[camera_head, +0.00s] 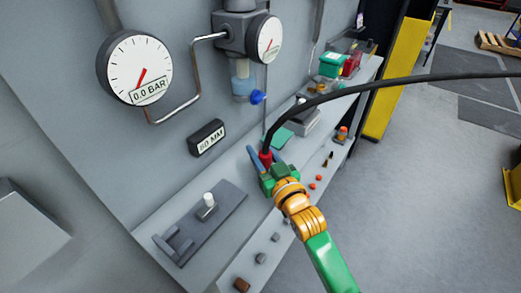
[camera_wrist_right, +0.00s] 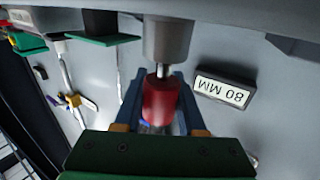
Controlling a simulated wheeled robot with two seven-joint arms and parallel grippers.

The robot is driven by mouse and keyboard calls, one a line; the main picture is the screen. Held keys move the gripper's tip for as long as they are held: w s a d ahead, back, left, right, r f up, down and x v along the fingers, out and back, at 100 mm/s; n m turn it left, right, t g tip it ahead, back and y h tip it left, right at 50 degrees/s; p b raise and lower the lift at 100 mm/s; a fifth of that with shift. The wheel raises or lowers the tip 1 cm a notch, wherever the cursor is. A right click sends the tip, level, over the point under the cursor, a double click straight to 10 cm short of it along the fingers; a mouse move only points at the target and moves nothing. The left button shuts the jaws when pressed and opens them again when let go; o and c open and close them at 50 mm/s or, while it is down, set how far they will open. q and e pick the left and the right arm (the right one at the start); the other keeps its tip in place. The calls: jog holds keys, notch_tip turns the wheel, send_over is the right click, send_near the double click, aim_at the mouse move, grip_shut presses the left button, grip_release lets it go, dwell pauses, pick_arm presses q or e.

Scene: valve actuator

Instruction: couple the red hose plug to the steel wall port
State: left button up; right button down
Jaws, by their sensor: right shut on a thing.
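The red hose plug (camera_head: 265,158) is between the fingers of my right gripper (camera_head: 267,163), low in front of the grey wall panel. A black hose (camera_head: 345,92) arches from the plug to the right. In the right wrist view the gripper's blue fingers are shut on the red plug (camera_wrist_right: 159,103). A thin steel nose (camera_wrist_right: 163,70) on the plug points at a grey steel cylinder (camera_wrist_right: 168,40), which looks like the port. The nose meets the cylinder's face in the picture; I cannot tell whether it is inside. The port is hidden in the head view. My left gripper is not in view.
Two gauges (camera_head: 135,68) and an 80 MM label block (camera_head: 207,138) are on the panel (camera_head: 90,150). A dark plate with a white knob (camera_head: 207,202) lies left of the gripper. Small orange and grey parts (camera_head: 316,181) and bins (camera_head: 331,64) occupy the shelf. Open floor lies right.

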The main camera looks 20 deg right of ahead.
jog(key=shift+f+b, duration=0.6)
jog(key=shift+f, duration=0.4)
jog(key=shift+c, duration=2.1)
grip_release()
jog(key=s, duration=0.4)
jog(key=s+d, duration=0.1)
jog(key=s, duration=0.1)
jog(key=shift+s+f+b, duration=0.1)
jog(key=shift+s+b, duration=0.05)
jog(key=shift+b, duration=0.2)
jog(key=shift+s, duration=0.45)
jog(key=shift+w, duration=0.1)
